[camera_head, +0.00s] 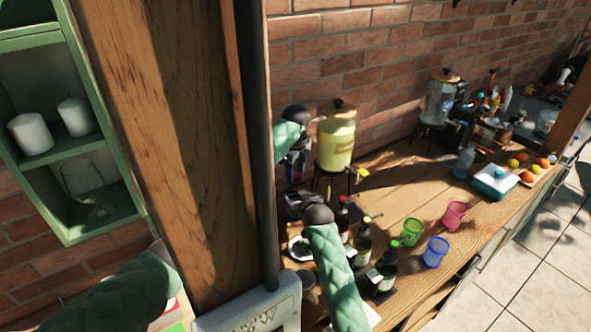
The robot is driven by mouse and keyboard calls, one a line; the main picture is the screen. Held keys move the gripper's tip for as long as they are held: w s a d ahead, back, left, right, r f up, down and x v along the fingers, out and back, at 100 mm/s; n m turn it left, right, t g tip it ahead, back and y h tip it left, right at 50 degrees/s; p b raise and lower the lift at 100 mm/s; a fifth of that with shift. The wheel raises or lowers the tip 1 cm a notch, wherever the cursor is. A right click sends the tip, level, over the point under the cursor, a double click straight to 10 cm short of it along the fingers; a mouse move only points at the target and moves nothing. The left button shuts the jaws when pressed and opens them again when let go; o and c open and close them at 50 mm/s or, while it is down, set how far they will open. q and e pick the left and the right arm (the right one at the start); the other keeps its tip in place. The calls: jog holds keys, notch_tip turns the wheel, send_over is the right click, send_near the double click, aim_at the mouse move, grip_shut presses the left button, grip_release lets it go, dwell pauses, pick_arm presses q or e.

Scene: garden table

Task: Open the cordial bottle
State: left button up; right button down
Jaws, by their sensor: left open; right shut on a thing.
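Several dark bottles stand close together on the wooden counter, among them a red-topped one (343,213), one with a yellow top (363,240) and a green one (386,268). I cannot tell which is the cordial bottle. My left gripper (296,170) hangs open and empty beside the yellow drinks dispenser (336,143), above the counter. My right arm comes up from the bottom, and its dark end is just left of the bottles. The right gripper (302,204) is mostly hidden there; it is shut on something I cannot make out.
A green cup (411,232), a blue cup (435,252) and a pink cup (455,215) stand right of the bottles. A thick wooden post (180,130) blocks the view at left.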

pick_arm(q)
jog(key=c, duration=1)
jog(key=n, duration=1.3)
jog(key=shift+r+n, duration=0.1)
jog(key=shift+n, duration=0.2)
jog(key=o, duration=1.1)
jog(key=shift+c, duration=0.2)
